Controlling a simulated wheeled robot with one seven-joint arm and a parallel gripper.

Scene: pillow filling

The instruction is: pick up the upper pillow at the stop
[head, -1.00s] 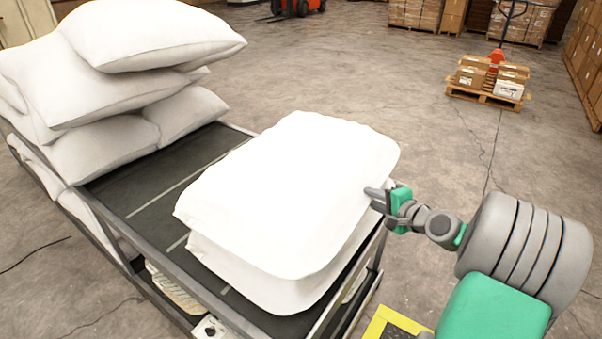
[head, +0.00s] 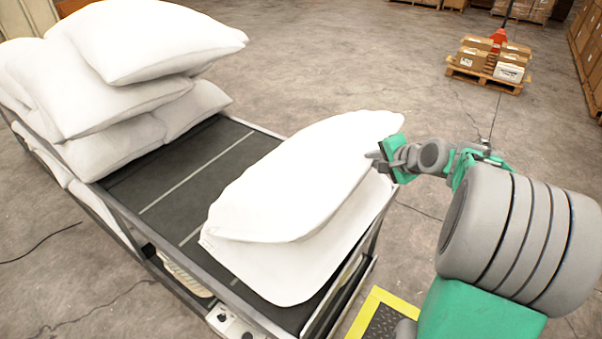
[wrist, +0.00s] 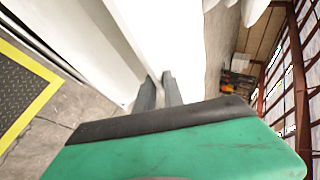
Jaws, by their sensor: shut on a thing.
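The upper pillow (head: 290,180) is white and lies tilted over the lower pillow, its right edge raised. The lower pillow (head: 290,275) is white and lies on the conveyor at its near end. My gripper (head: 376,160) is shut on the right edge of the upper pillow. In the wrist view, the two dark fingers of my gripper (wrist: 160,92) close on the white cloth of the upper pillow (wrist: 170,35). The far side of the lower pillow is hidden under the upper one.
The conveyor (head: 190,185) has a dark belt with metal side rails. Several pillows (head: 130,90) are piled at its far left. A yellow-edged plate (head: 385,318) lies on the floor below my arm. A pallet with boxes (head: 490,75) stands far back; the floor between is clear.

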